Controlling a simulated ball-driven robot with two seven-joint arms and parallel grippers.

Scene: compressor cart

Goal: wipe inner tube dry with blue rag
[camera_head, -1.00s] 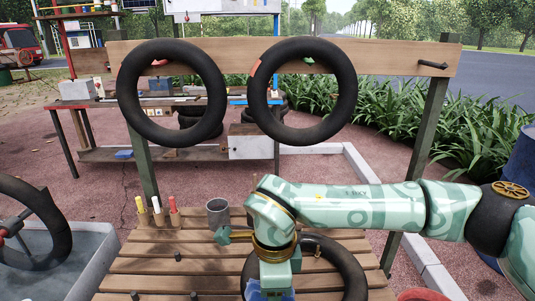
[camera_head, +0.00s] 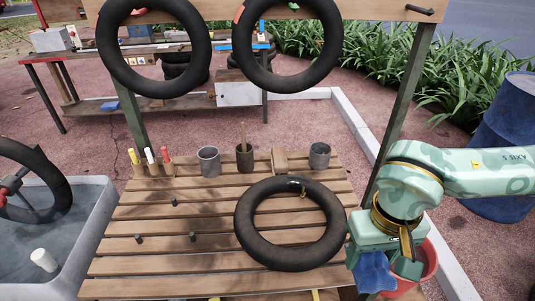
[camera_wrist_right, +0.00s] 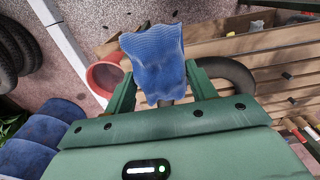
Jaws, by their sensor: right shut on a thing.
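A black inner tube (camera_head: 246,225) lies flat on the slatted wooden table, its valve (camera_head: 303,189) at the far side. Whether its surface is wet I cannot tell. My right gripper (camera_head: 384,262) is to the right of the tube, past the table's right edge, shut on the crumpled blue rag (camera_head: 374,272). The rag is apart from the tube. In the right wrist view the rag (camera_wrist_right: 155,62) hangs between both fingers, with part of the dark tube (camera_wrist_right: 232,72) behind it. My left gripper is not in view.
A red bucket (camera_head: 428,262) is beside and partly behind my right gripper. Cups (camera_head: 208,161) and markers (camera_head: 150,157) line the table's (camera_head: 150,226) back edge; short pegs stick up at left. Two tubes (camera_head: 110,48) hang above. A water tub (camera_head: 98,232) stands left, a blue barrel (camera_head: 500,150) right.

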